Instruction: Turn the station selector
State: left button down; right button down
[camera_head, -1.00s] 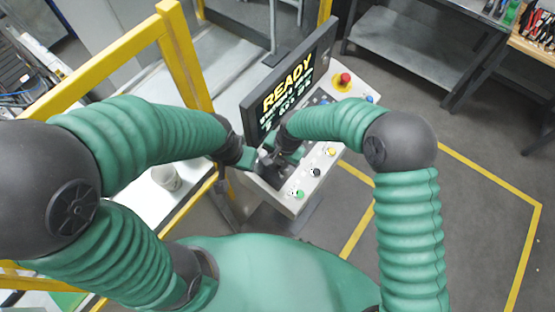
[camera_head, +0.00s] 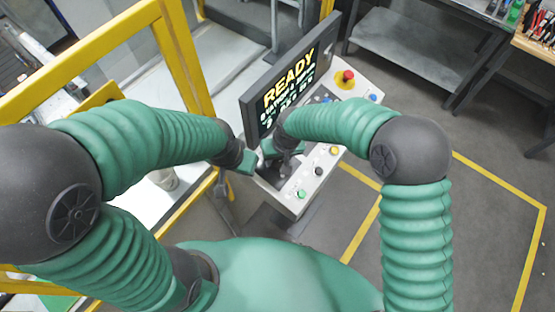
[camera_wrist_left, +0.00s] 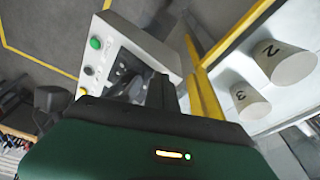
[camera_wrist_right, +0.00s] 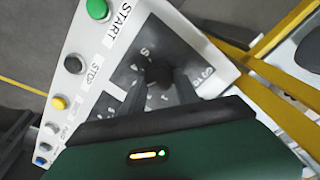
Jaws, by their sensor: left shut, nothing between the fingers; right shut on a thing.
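The station selector (camera_wrist_right: 158,72) is a black knob on a dark plate with white markings on the slanted control panel (camera_head: 312,199). My right gripper (camera_head: 286,163) is at the dark plate, below the READY screen, and is shut on the selector. Its fingers are mostly hidden in the head view by the wrist. In the right wrist view, the knob stands just past the dark gripper edge; its pointer direction is unclear. My left gripper (camera_head: 251,167) is shut and empty, left of the panel and close to the right gripper.
The screen (camera_head: 290,84) stands behind the panel. Green START (camera_wrist_right: 97,9), black STOP (camera_wrist_right: 73,64) and yellow (camera_wrist_right: 58,103) buttons line the panel edge; a red emergency button (camera_head: 347,76) is at its far end. Yellow railing (camera_head: 185,60) and numbered white cups (camera_wrist_left: 284,62) are on the left.

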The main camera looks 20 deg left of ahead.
jog(key=n, duration=0.2)
jog(key=shift+s+d+f+n+b, duration=0.1)
jog(key=shift+s+f+n+b, duration=0.15)
jog(key=shift+n+b, duration=0.15)
jog(key=n, duration=0.3)
jog(key=shift+n, duration=0.3)
jog(key=n, duration=0.3)
jog(key=shift+d+n, duration=0.1)
jog(key=shift+n, duration=0.2)
jog(key=n, duration=0.2)
jog(key=shift+s+n+t, duration=0.1)
jog(key=shift+n+t, duration=0.2)
jog(key=n+p, duration=0.1)
jog(key=n, duration=0.4)
jog(key=shift+r+y, duration=0.1)
jog(key=shift+y, duration=0.2)
jog(key=shift+d+n+p, duration=0.1)
jog(key=shift+n+p, duration=1.15)
jog(key=shift+n, duration=1.55)
jog(key=shift+y, duration=0.3)
